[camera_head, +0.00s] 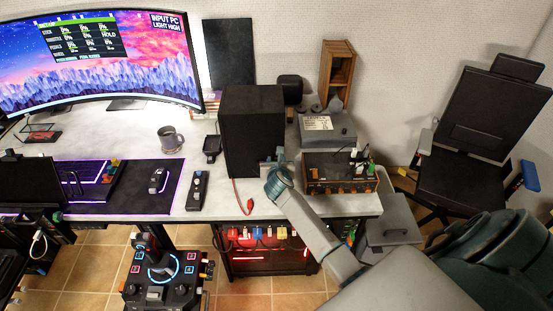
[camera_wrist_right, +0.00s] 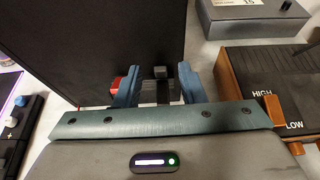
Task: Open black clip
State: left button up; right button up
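My right gripper (camera_head: 272,158) reaches in from the lower right and sits at the right front of the tall black box (camera_head: 252,130). In the right wrist view its two blue-grey fingers (camera_wrist_right: 160,84) stand apart. A small dark piece (camera_wrist_right: 160,73), probably the black clip, shows between them against the black box; whether the fingers touch it I cannot tell. A red clip (camera_wrist_right: 119,85) shows just left of the left finger. In the head view a red clip on a red lead (camera_head: 248,206) hangs at the desk's front edge. My left gripper is not in view.
A wooden-sided unit with knobs (camera_head: 340,172) stands close to the right of my gripper, with a grey box (camera_head: 326,129) behind it. A black remote-like controller (camera_head: 197,190) and a mug (camera_head: 170,139) are to the left. Colored plugs (camera_head: 258,232) line a rack under the desk.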

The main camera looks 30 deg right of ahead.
jog(key=shift+w+d+f, duration=0.25)
jog(key=shift+w+d, duration=0.05)
jog(key=shift+w, duration=0.15)
